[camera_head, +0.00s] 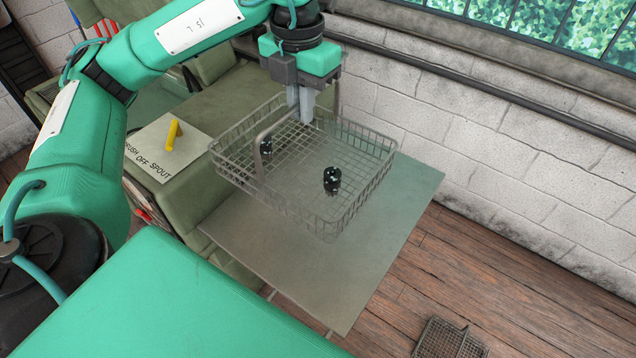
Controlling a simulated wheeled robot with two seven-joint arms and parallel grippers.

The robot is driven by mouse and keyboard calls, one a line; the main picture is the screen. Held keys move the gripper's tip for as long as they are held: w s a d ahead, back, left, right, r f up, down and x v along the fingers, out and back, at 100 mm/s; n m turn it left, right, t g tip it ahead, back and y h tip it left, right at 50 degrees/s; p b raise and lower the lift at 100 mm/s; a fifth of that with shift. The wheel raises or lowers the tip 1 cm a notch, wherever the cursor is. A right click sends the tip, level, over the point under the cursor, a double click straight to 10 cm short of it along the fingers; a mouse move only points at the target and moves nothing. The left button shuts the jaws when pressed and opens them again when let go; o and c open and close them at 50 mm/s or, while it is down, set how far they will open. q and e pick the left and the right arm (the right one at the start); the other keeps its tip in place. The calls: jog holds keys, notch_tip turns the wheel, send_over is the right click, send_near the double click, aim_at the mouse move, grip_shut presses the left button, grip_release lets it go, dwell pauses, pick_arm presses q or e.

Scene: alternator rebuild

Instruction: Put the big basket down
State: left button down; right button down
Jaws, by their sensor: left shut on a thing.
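The big basket (357,205) is a grey wire basket in the middle of the head view. Two small black items (332,179) with light spots sit inside it. My left gripper (300,118) comes down at the basket's back side and is shut on the basket, by its handle or back rim; the exact grip is partly hidden. The basket appears above a flat grey-green panel (365,275); I cannot tell whether it touches it. My right gripper is not in view.
A green machine or bench stands at the left, with a sign (160,146) bearing a yellow piece (172,135). A smaller wire basket (448,340) is on the wooden floor at the bottom right. A white brick wall (500,140) stands behind. The panel's front part is bare.

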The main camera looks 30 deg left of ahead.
pick_arm(q)
send_over(304, 168)
notch_tip(304, 168, down, 8)
jog(key=shift+r+b, duration=0.15)
jog(key=shift+b, duration=0.2)
notch_tip(304, 168, down, 7)
jog(key=shift+f+p, duration=0.1)
jog(key=shift+p, duration=0.25)
notch_tip(304, 168, down, 4)
jog(key=shift+r+p, duration=0.1)
jog(key=shift+p, duration=0.2)
jog(key=shift+f, duration=0.25)
jog(key=shift+f, duration=0.15)
jog(key=c, duration=1.5)
grip_release()
